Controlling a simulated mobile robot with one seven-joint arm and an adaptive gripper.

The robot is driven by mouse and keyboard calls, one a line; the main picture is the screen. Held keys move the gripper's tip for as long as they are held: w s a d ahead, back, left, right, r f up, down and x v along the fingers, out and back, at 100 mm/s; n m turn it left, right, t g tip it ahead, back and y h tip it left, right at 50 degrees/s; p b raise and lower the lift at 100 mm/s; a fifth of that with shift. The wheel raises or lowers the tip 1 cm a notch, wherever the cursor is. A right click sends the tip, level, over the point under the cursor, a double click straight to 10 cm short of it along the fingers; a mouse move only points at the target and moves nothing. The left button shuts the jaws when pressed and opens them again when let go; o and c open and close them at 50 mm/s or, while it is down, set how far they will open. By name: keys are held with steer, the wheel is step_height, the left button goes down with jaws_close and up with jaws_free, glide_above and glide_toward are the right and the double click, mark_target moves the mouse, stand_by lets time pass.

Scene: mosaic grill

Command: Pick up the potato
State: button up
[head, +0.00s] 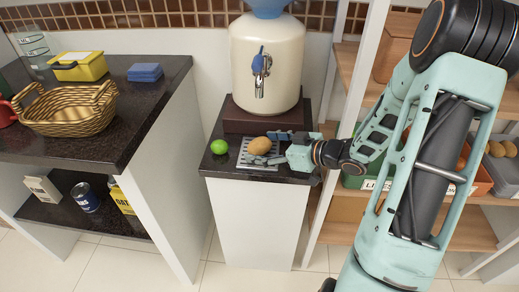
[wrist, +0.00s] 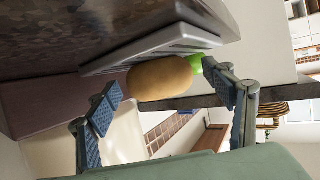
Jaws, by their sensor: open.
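The potato (head: 260,145) is brown and oval and lies on a small metal grate (head: 247,155) on the dark counter below the water dispenser. In the wrist view the potato (wrist: 160,77) sits between the two fingertips, with the grate (wrist: 150,47) beside it. My gripper (head: 268,147) reaches in from the right, with one finger behind the potato and one in front of it. The gripper (wrist: 170,100) is open, and in the wrist view gaps show between the fingers and the potato.
A green lime (head: 219,147) lies left of the grate, close to the potato. The dispenser (head: 268,65) with its blue tap (head: 261,62) stands just behind. A shelf post (head: 356,75) is to the right. A wicker basket (head: 70,110) sits on the left counter (head: 150,90).

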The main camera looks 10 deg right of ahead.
steer(key=shift+w+a+f, duration=0.35)
steer(key=shift+w+a, duration=0.05)
steer(key=shift+c, duration=0.5)
steer(key=shift+r, duration=0.1)
steer(key=c, duration=1.4)
steer(key=shift+r, duration=0.1)
